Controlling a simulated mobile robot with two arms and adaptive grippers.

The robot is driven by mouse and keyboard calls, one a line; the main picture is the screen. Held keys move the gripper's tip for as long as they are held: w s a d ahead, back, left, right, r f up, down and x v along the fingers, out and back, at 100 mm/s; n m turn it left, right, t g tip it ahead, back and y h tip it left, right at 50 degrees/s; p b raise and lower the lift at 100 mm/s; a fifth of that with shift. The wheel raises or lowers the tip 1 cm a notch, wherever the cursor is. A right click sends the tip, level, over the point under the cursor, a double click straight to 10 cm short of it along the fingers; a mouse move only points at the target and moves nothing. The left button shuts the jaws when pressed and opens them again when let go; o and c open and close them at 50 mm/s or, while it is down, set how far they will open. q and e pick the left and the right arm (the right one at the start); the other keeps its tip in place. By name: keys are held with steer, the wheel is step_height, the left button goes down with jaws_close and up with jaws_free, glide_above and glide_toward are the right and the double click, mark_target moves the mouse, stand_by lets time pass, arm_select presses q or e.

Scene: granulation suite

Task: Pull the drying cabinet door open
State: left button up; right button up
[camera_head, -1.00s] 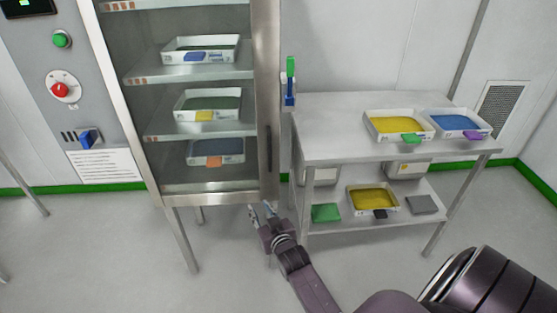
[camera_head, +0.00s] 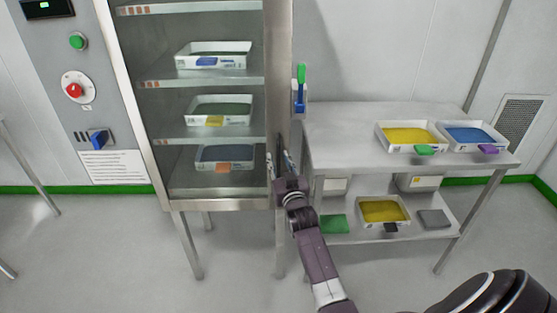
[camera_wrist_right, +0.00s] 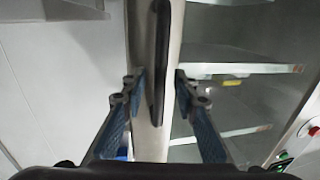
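The drying cabinet door (camera_head: 222,203) is a glass front in a steel frame and looks shut. Its dark vertical handle (camera_wrist_right: 160,62) runs along the frame's right side. In the head view my right gripper (camera_head: 281,164) is at the lower part of the handle and partly hides it. The right wrist view shows the gripper (camera_wrist_right: 160,88) open, with one blue-padded finger on each side of the handle. A gap shows between handle and fingers. My left gripper is in neither view.
A steel table (camera_head: 345,120) with a yellow tray (camera_head: 408,150) and a blue tray (camera_head: 495,150) stands close to the cabinet's right. A control panel (camera_head: 62,60) is at its left. The floor in front (camera_head: 235,270) is clear.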

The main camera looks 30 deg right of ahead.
steer(key=shift+w, duration=0.15)
steer(key=shift+c, duration=0.5)
jaws_close()
steer(key=shift+f, duration=0.15)
